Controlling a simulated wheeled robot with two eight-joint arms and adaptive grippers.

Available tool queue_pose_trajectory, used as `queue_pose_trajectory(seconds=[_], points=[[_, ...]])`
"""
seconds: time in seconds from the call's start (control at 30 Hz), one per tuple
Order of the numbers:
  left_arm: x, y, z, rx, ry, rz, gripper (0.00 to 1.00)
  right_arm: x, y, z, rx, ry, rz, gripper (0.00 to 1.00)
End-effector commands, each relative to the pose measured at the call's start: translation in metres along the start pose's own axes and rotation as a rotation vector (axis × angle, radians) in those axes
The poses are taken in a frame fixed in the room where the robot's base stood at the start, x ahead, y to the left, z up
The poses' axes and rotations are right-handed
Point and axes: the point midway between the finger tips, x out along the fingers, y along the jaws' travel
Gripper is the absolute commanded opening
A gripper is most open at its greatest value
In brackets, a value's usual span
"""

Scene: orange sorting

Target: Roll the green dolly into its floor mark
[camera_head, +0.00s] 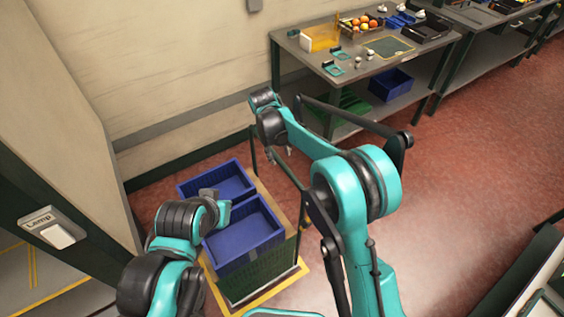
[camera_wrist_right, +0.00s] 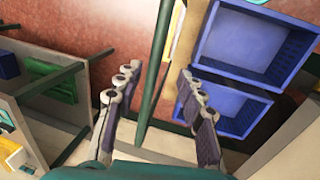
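The green dolly (camera_head: 287,170) stands by the wall with its dark green handle frame toward the workbench. It carries two open, empty blue crates (camera_head: 232,246), with a green crate (camera_head: 262,276) under the nearer one. The yellow floor mark (camera_head: 304,272) shows around the near end; its far part is hidden, so I cannot tell the full fit. My right gripper (camera_head: 278,150) is at the handle. In the right wrist view its fingers (camera_wrist_right: 157,78) are spread, with the green handle bar (camera_wrist_right: 158,75) passing between them. My left gripper (camera_head: 209,194) is over the crates, its fingers unclear.
A workbench (camera_head: 385,65) with fruit, trays and tools stands beyond, with green and blue crates (camera_head: 391,85) on its lower shelf. The wall is close on the left. Red floor (camera_head: 450,190) to the right is clear. A lamp switch (camera_head: 53,227) is at left.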

Motion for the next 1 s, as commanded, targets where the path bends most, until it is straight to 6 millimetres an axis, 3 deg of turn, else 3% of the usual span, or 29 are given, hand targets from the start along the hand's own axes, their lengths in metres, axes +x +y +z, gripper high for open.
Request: queue_pose_trajectory(seconds=[0.1, 0.3, 0.83, 1.0], points=[[0.000, 0.000, 0.000, 0.000, 0.000, 0.000, 0.00, -0.021, -0.001, 0.000, -0.001, 0.000, 0.000, 0.39], [0.000, 0.000, 0.000, 0.000, 0.000, 0.000, 0.00, -0.038, -0.001, 0.000, -0.001, 0.000, 0.000, 0.39], [0.000, 0.000, 0.000, 0.000, 0.000, 0.000, 0.00, -0.040, -0.001, 0.000, 0.001, 0.001, 0.000, 0.39], [0.007, 0.000, 0.005, 0.000, 0.000, 0.000, 0.00, -0.050, 0.015, 0.020, 0.040, 0.029, -0.005, 0.39]])
